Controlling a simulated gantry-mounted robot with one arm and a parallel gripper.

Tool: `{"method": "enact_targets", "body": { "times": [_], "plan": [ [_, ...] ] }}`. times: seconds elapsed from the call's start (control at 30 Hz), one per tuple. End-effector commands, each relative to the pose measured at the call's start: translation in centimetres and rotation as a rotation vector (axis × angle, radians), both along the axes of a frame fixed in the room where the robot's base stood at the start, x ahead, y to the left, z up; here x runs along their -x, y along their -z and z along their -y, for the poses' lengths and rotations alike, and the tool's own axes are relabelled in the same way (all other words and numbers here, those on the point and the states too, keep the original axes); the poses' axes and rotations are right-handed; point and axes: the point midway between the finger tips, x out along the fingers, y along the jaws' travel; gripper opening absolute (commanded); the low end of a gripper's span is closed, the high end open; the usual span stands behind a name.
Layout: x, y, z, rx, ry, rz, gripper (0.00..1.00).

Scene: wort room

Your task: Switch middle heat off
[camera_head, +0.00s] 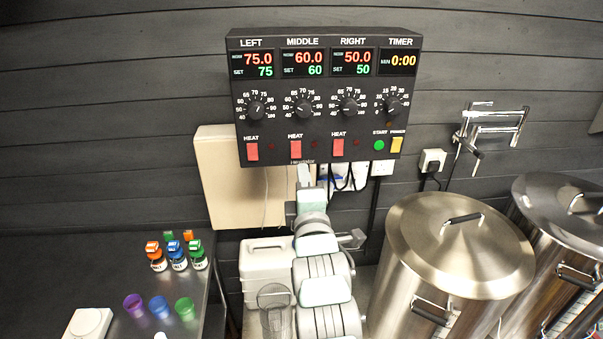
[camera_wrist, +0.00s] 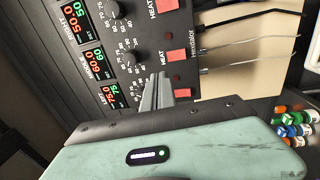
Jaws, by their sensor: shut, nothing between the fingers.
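The dark control panel (camera_head: 318,122) hangs on the wall with LEFT, MIDDLE, RIGHT and TIMER columns. The red middle heat switch (camera_head: 296,149) sits under the middle dial, beside a small dark red lamp (camera_head: 314,144). I cannot tell which way the switch is tipped. The middle display (camera_head: 303,63) reads 60.0 over set 60. My gripper (camera_head: 304,174) is shut and empty, just below the panel's lower edge in the head view. In the wrist view its closed fingertips (camera_wrist: 160,76) point at the panel near the middle switch (camera_wrist: 173,55); contact is not visible.
The left heat switch (camera_head: 252,151) and right heat switch (camera_head: 338,147) flank the middle one. Steel kettles (camera_head: 455,250) stand at lower right. Small bottles (camera_head: 178,262) stand on the left counter.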

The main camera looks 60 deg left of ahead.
Motion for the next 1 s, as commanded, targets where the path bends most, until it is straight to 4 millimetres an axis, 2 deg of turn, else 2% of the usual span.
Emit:
{"method": "enact_targets", "body": {
  "times": [0.2,0.83,0.93,1.0],
  "plan": [
    [0.7,0.0,1.3,0.003,0.0,-0.003,0.0],
    [0.7,-0.1,1.3,0.002,0.0,-0.002,0.0],
    [0.0,-0.2,1.9,-0.023,0.012,-0.017,0.0],
    [-1.4,-0.3,3.1,-0.083,0.036,-0.048,0.0]
  ]
}}
